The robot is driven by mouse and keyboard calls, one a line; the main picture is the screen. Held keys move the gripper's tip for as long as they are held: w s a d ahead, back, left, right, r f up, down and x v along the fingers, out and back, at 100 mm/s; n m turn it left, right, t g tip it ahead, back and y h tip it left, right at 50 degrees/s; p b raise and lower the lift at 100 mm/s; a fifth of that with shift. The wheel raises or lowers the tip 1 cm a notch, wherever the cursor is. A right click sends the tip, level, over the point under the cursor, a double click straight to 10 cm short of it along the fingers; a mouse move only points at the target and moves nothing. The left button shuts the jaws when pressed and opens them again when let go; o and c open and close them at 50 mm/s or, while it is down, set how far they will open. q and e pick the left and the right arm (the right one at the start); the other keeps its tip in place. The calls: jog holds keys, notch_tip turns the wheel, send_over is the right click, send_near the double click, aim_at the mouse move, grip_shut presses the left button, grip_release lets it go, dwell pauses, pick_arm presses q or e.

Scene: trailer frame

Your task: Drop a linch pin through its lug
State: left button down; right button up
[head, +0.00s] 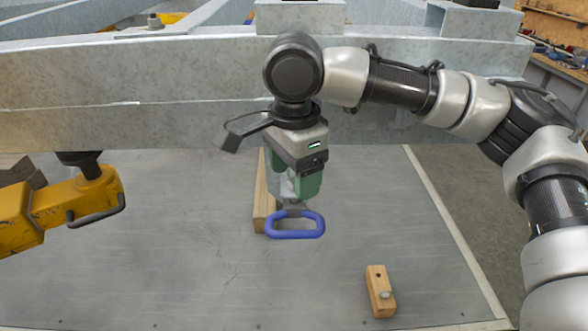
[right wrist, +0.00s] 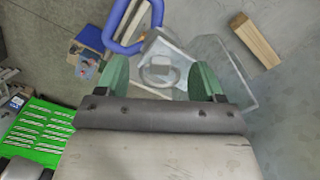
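My right gripper (head: 293,185), with green fingers, hangs in front of the grey beam. In the right wrist view its fingers (right wrist: 160,85) stand apart, with a grey metal piece bearing a small ring (right wrist: 157,74) showing between them; I cannot tell whether they touch it. A blue loop (head: 295,234) shows just below the fingers and also in the right wrist view (right wrist: 108,35). A wooden block (head: 378,283) with a dark hole and a small silver piece lies at lower right. I cannot clearly identify the linch pin or its lug. My left gripper is not visible.
The galvanized trailer beam (head: 150,90) crosses behind the gripper. A yellow fitting with a black handle (head: 85,205) projects at left. The grey surface (head: 180,275) is mostly clear in front.

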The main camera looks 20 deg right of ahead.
jog(key=shift+r, duration=0.15)
jog(key=shift+r, duration=0.35)
notch_tip(320, 180, up, 9)
jog(key=b, duration=0.2)
jog(key=shift+f+b, duration=0.1)
jog(key=shift+b, duration=0.2)
jog(key=shift+r, duration=0.5)
